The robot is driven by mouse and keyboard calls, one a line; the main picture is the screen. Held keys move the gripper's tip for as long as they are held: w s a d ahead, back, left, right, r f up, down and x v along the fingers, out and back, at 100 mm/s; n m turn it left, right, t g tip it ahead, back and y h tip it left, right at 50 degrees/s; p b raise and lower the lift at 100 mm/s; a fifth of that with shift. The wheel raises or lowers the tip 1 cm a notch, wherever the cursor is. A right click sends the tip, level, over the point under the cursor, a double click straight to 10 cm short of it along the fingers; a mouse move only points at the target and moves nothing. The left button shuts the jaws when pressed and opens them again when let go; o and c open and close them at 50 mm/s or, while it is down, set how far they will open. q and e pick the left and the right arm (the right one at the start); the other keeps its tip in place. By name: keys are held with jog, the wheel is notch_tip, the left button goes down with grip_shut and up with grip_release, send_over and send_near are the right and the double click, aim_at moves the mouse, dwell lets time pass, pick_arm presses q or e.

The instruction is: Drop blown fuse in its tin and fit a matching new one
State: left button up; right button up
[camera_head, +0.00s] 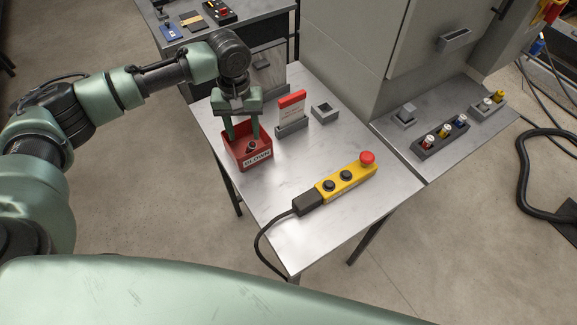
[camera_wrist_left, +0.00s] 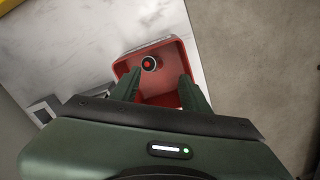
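The red tin (camera_head: 262,156), labelled BLOWN, stands on the metal table under my left gripper (camera_head: 243,137). The left gripper points down into the tin with its two fingers apart and nothing between them. In the left wrist view, a dark round fuse with a red centre (camera_wrist_left: 149,63) is inside the tin (camera_wrist_left: 160,46), just beyond the open fingers (camera_wrist_left: 160,80). It also shows small and dark in the head view (camera_head: 251,146). Several fuses with red, yellow and blue bands (camera_head: 445,132) stand in a dark rack (camera_head: 428,153) on the right-hand bench. My right gripper is not in view.
A yellow control box (camera_head: 346,182) with a red button and cable lies in front. A second small rack (camera_head: 488,105) is at the bench's far right.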

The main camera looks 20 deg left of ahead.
pick_arm(q)
jog(key=shift+w+r, duration=0.1)
jog(key=shift+r, duration=0.35)
notch_tip(320, 180, up, 7)
jog(key=b, duration=0.1)
jog(key=shift+b, duration=0.35)
jog(key=shift+f, duration=0.15)
